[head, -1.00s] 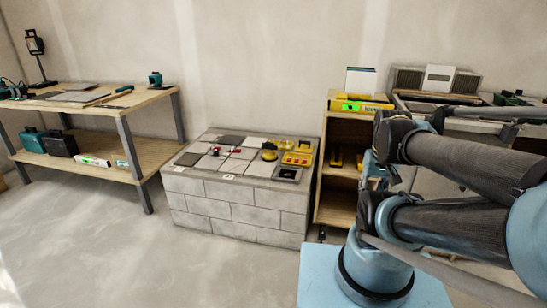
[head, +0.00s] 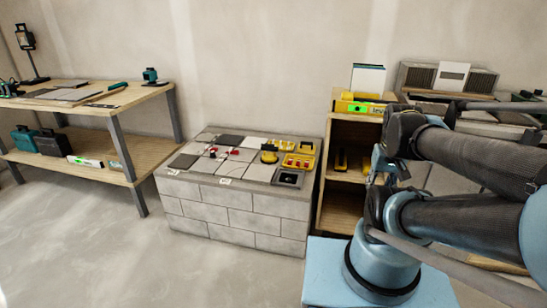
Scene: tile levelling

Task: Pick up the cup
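No drinking cup is plain to see. On the block-built stand (head: 240,215), a small round yellow and black item (head: 269,154) sits at the right part of the tiles; it could be a suction cup, but it is too small to be sure. A grey square tray (head: 289,178) with something dark inside lies at the stand's front right corner. My folded arm fills the right of the head view, well apart from the stand. I cannot make out my gripper in this view.
Yellow bins (head: 298,161) and small red pieces (head: 236,153) lie on the stand among grey tiles. A wooden workbench (head: 150,95) stands left, and a wooden shelf (head: 340,210) stands just right of the stand. The floor in front of the stand is clear.

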